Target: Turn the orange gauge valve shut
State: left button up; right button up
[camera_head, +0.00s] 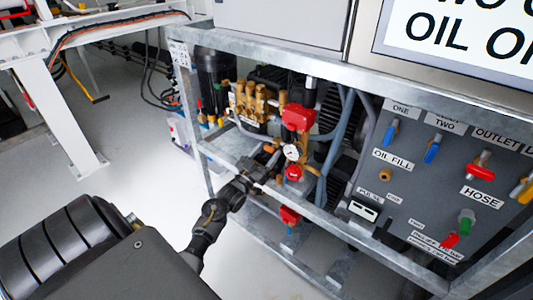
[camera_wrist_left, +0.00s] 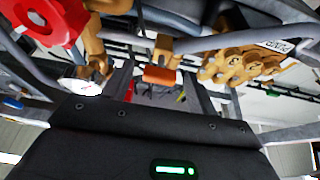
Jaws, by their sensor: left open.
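The orange gauge valve (camera_wrist_left: 160,76) shows in the left wrist view as a small orange handle below a brass fitting. My left gripper (camera_wrist_left: 158,88) is open, with one finger on each side of the orange handle in that view. I cannot tell whether the fingers touch it. In the head view my left gripper (camera_head: 269,160) reaches into the pump frame, just left of the white round gauge (camera_head: 291,152). The gripper and its arm hide most of the valve there. The gauge also shows in the left wrist view (camera_wrist_left: 80,86), left of the fingers. My right gripper is not in view.
A red valve body (camera_head: 298,117) sits above the gauge and a red knob (camera_head: 293,172) just below it. Brass pump fittings (camera_head: 250,101) stand behind. A grey metal frame rail (camera_head: 300,210) runs in front. A grey panel (camera_head: 400,185) with coloured handles is at right.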

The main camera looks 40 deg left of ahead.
pick_arm(q)
jog(key=shift+w, duration=0.1)
jog(key=c, duration=1)
